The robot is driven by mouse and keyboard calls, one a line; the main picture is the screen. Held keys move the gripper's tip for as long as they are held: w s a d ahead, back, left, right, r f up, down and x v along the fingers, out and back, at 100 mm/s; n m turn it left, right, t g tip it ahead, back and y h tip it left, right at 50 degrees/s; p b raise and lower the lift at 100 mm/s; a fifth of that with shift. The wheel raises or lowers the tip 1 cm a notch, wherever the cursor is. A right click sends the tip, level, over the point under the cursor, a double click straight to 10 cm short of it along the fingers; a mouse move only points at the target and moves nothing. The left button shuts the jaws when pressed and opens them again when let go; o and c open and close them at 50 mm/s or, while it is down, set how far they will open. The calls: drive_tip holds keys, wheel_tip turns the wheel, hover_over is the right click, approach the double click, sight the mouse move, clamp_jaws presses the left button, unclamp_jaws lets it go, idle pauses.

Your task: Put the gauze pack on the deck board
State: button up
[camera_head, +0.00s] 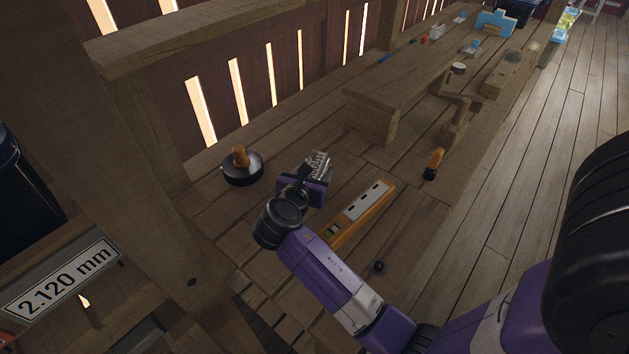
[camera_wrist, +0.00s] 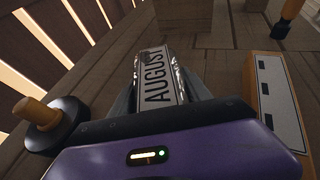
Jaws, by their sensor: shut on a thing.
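My gripper (camera_head: 314,184) is shut on a silvery foil pack (camera_head: 319,160) with a white label reading "AUGUST". I take this pack to be the gauze pack; it shows between the fingers in the wrist view (camera_wrist: 156,78). The pack points away from my palm, over the wooden planks (camera_head: 262,222) that I take to be the deck board. I cannot tell whether the pack touches the planks. My gripper hides its near end.
A black round object with a wooden knob (camera_head: 241,167) stands left of my gripper. An orange-sided level-like bar (camera_head: 362,212) lies close on the right. A wooden block (camera_head: 371,118) stands beyond, and an orange-and-black item (camera_head: 433,164) is to the right. Bare planks lie between them.

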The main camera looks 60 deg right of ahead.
drive_tip(key=shift+f, duration=1.45)
drive_tip(key=o, duration=1.5)
drive_tip(key=shift+f, duration=0.15)
drive_tip(key=shift+c, duration=0.2)
drive_tip(key=shift+a+r, duration=0.1)
drive_tip(key=shift+r, duration=0.1)
drive_tip(key=v, duration=1.1)
drive_tip(key=shift+a+r, duration=0.1)
drive_tip(key=shift+a, duration=0.3)
